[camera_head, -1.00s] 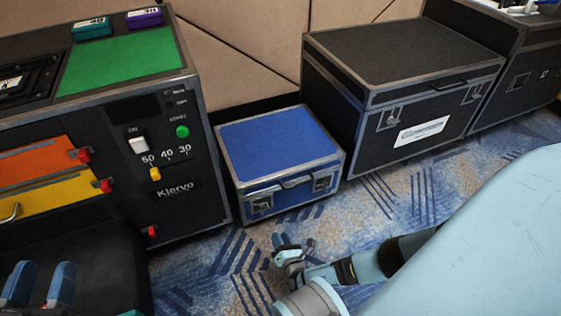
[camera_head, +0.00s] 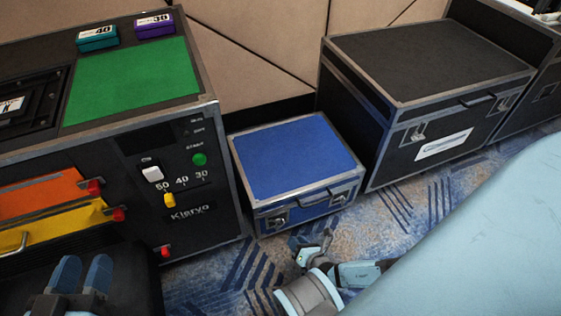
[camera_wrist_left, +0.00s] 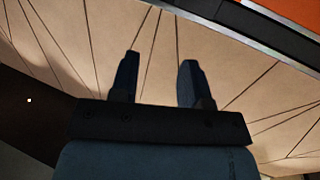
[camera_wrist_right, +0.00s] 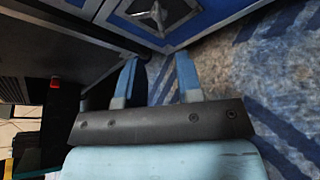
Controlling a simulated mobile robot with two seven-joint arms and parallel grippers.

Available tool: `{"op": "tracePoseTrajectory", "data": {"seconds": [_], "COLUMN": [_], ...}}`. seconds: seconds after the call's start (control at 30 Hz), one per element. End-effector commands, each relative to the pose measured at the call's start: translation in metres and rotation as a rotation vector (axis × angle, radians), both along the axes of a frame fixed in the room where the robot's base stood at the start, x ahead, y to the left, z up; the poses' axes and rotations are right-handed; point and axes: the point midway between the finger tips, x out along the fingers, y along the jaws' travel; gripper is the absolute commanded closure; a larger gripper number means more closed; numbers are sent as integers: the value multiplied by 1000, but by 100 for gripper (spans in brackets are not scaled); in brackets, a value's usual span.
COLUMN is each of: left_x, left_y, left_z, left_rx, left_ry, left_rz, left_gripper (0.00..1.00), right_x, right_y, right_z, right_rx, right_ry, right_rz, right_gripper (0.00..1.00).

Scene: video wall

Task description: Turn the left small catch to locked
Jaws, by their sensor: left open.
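A blue case (camera_head: 300,150) with metal edges stands on the carpet in the head view. Its front has a left metal catch (camera_head: 279,220) and a right metal catch (camera_head: 338,199). My right gripper (camera_head: 312,243) is low in front of the case, apart from it. In the right wrist view, my right gripper (camera_wrist_right: 160,72) is open and empty, with a diamond-shaped metal catch (camera_wrist_right: 158,14) beyond its fingertips. I cannot tell the catch's setting. My left gripper (camera_head: 82,262) is open and empty by the black cabinet; it also shows in the left wrist view (camera_wrist_left: 160,62).
The black cabinet (camera_head: 215,222) with a green top panel (camera_head: 135,80), switches and red knobs stands left of the case. A larger black case (camera_head: 430,60) stands to the right. Patterned carpet (camera_head: 410,205) is free before them. A tan panelled wall (camera_head: 240,40) is behind.

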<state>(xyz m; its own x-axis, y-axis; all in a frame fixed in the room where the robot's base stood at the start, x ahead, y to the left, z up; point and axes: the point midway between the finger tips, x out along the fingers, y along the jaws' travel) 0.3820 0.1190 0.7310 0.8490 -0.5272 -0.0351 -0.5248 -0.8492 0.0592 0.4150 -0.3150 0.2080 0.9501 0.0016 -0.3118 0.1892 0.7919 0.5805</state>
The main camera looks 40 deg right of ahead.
Motion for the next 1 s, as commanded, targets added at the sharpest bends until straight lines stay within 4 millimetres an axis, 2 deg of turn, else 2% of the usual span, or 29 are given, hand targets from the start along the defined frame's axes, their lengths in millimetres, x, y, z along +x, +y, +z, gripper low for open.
{"op": "tracePoseTrajectory", "data": {"seconds": [0.03,0.2,0.43,0.63,0.9,0.93,1.0], "left_x": [2,7,15,18,16,16,16], "left_y": [1,4,9,11,12,12,12], "left_z": [-4,-6,0,7,8,8,8], "left_rx": [12,53,114,131,139,139,138], "left_ry": [-23,-89,-192,-243,-245,-245,-243], "left_rz": [1,6,9,12,8,9,9], "left_gripper": [57,57,57,57,57,57,57], "right_x": [13,48,83,95,96,96,96], "right_y": [1,1,1,1,1,1,1], "right_z": [-7,-18,-29,-32,-31,-31,-31], "right_rx": [1,-1,0,0,0,0,0], "right_ry": [-4,-4,-2,0,0,0,0], "right_rz": [-1,-2,-1,0,0,0,0], "right_gripper": [67,67,67,67,67,72,88]}}
